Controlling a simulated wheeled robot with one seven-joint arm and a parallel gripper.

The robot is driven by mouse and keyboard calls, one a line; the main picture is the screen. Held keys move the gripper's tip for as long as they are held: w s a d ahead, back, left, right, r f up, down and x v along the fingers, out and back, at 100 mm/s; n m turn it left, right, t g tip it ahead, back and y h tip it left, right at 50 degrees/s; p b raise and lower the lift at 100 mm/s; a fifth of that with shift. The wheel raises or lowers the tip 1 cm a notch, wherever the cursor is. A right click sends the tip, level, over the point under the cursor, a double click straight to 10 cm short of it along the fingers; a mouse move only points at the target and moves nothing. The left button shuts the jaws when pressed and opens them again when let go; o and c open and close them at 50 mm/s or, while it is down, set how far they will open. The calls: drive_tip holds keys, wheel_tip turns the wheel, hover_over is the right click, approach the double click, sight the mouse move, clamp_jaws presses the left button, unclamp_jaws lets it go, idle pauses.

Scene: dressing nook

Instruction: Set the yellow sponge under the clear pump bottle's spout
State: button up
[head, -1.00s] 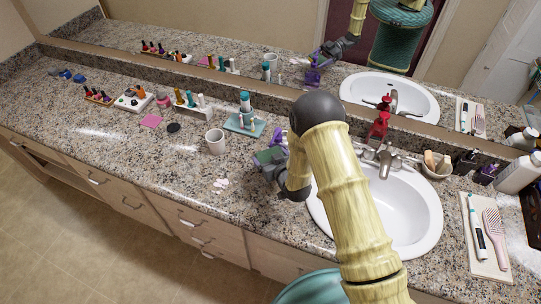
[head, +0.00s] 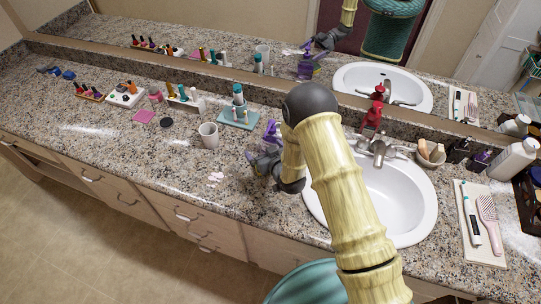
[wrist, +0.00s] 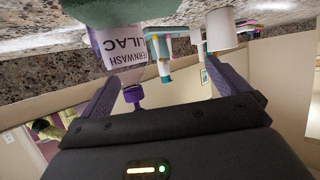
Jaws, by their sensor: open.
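My gripper (head: 260,162) is open low over the counter, left of the sink; its two fingers (wrist: 165,70) show in the wrist view. A pump bottle with a purple pump (head: 271,132) stands just behind it in the head view. In the wrist view the bottle (wrist: 117,50) appears upside down, with a white label reading lilac and a pale, see-through-looking shoulder. A green soft-looking thing (wrist: 105,12) covers the bottle's lower part there. I cannot tell whether it is one side of the sponge. No yellow sponge shows clearly. The spout's underside is hidden.
A white mug (head: 208,136) and a teal tray of bottles (head: 238,118) stand left of the gripper. The sink (head: 390,205) with its faucet (head: 378,150) is to the right. The front counter left of the gripper is mostly clear.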

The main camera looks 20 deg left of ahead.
drive_tip(key=shift+r, duration=0.4)
drive_tip(key=b+v, duration=0.2)
drive_tip(key=v, duration=1)
drive_tip(key=shift+f, duration=0.25)
drive_tip(key=shift+d, duration=0.1)
drive_tip(key=w+d+r+m+g+h, duration=0.15)
drive_tip(key=d+r+m+h, duration=0.4)
drive_tip(key=d, duration=0.95)
drive_tip(key=s+d+r+m+g+h, duration=0.2)
drive_tip(key=s+d+r+g, duration=0.4)
drive_tip(key=s+d+r, duration=0.3)
drive_tip(key=s+d+h, duration=0.1)
drive_tip(key=s+d, duration=0.1)
drive_tip(key=s, duration=0.2)
drive_tip(key=shift+d+r, duration=0.2)
